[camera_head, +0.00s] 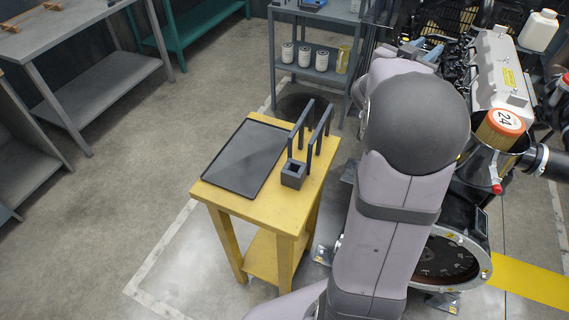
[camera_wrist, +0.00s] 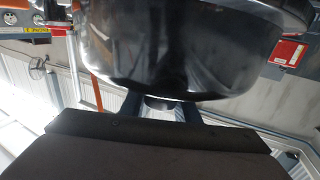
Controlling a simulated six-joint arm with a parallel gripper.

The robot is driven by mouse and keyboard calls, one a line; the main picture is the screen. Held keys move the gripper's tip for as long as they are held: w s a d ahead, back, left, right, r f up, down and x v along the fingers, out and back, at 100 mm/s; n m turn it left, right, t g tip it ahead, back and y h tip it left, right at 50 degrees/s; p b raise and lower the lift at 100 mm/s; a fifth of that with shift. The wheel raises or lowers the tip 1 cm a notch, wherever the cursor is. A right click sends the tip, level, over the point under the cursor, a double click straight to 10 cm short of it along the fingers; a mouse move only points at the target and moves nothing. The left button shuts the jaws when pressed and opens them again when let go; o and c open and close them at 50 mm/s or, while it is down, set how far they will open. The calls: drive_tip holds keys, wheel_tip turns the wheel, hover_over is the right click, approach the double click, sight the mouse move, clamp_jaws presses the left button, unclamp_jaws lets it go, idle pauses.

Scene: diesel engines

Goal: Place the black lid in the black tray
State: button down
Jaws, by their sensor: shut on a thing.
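The black tray (camera_head: 245,158) lies flat and empty on the yellow table (camera_head: 225,200) in the head view. In the wrist view, the glossy black lid (camera_wrist: 180,50) fills the upper middle. My gripper (camera_wrist: 160,108) is shut on the lid, with its two dark fingers at the lid's lower edge. The head view does not show my gripper or the lid; my own arm covers that area.
On the table, right of the tray, stand a dark rack with upright posts (camera_head: 310,135) and a small square holder (camera_head: 293,174). The engine (camera_head: 500,75) is at right, with an orange-ended filter (camera_head: 503,123) in an open housing. Open floor lies left of the table.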

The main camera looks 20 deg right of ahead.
drive_tip(key=w+a+f+n+t+y+b, duration=0.1)
drive_tip(key=w+a+n+t+y+b, duration=0.4)
drive_tip(key=a, duration=0.6)
drive_tip(key=w+a+f+n+t+y+b, duration=0.25)
drive_tip(key=w+a, duration=0.35)
drive_tip(key=a, duration=0.6)
drive_tip(key=w+a+f+n+t+y+b, duration=0.15)
drive_tip(key=w+a+n+y+b, duration=0.3)
drive_tip(key=a, duration=0.65)
drive_tip(key=w+a+f+n+t+y, duration=0.1)
drive_tip(key=w+a+f+y, duration=0.25)
drive_tip(key=a+y, duration=0.2)
wheel_tip(320, 180, down, 18)
drive_tip(key=h+p, duration=0.1)
drive_tip(key=shift+s+f, duration=0.2)
drive_tip(key=shift+s, duration=0.25)
drive_tip(key=shift+a+f, duration=0.1)
drive_tip(key=shift+a, duration=0.05)
drive_tip(key=shift+f, duration=0.1)
drive_tip(key=c, duration=1.4)
unclamp_jaws()
drive_tip(key=shift+o, duration=0.2)
